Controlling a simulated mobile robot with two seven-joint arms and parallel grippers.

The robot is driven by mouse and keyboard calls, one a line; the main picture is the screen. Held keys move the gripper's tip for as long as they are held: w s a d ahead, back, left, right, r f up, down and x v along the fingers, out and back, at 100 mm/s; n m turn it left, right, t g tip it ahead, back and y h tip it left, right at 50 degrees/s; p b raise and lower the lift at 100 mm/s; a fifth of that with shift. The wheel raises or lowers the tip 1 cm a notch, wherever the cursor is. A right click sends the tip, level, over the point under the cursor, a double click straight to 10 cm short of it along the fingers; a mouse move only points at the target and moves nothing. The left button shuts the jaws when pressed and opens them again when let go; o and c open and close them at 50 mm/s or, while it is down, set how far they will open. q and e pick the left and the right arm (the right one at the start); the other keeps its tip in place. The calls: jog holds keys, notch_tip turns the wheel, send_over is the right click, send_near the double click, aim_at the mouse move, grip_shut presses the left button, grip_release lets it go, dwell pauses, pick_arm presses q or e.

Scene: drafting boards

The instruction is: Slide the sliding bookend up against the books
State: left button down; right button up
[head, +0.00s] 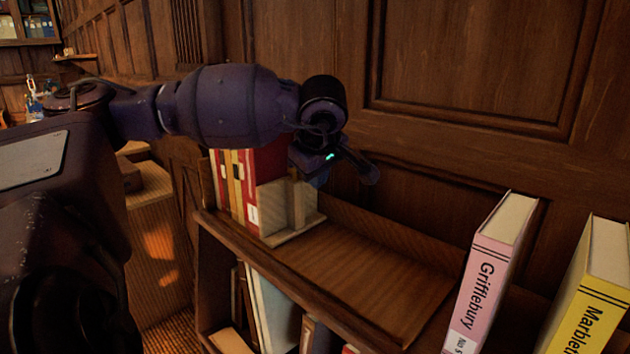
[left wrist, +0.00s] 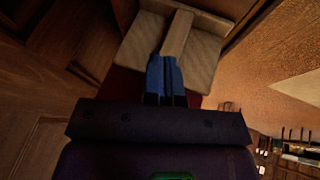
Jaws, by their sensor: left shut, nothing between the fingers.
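The wooden sliding bookend (head: 291,208), with an upright plate, a flat base and a rib, stands on the shelf top. The books (head: 240,180), red, yellow and pale, stand upright in a row just left of it. The bookend's plate looks right beside the last red book; I cannot tell whether they touch. My left gripper (head: 318,177) is over the shelf by the bookend, its fingertips partly hidden behind it. In the left wrist view the blue fingers (left wrist: 165,72) are shut and empty, at the end of the bookend's rib (left wrist: 177,34); contact is unclear. My right gripper is out of view.
The shelf top (head: 370,270) is clear to the right of the bookend. A pink book (head: 490,270) and a yellow book (head: 593,290) stand upright at the right. More books (head: 275,305) fill the shelf below. A panelled wall (head: 470,60) rises behind.

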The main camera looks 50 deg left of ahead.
pick_arm(q)
jog(key=b+v, duration=0.1)
jog(key=v, duration=0.7)
jog(key=shift+r, duration=0.25)
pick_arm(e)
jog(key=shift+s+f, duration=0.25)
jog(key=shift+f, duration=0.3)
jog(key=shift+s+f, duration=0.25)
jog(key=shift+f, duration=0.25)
pick_arm(q)
jog(key=shift+s+d, duration=0.1)
jog(key=shift+f, duration=0.1)
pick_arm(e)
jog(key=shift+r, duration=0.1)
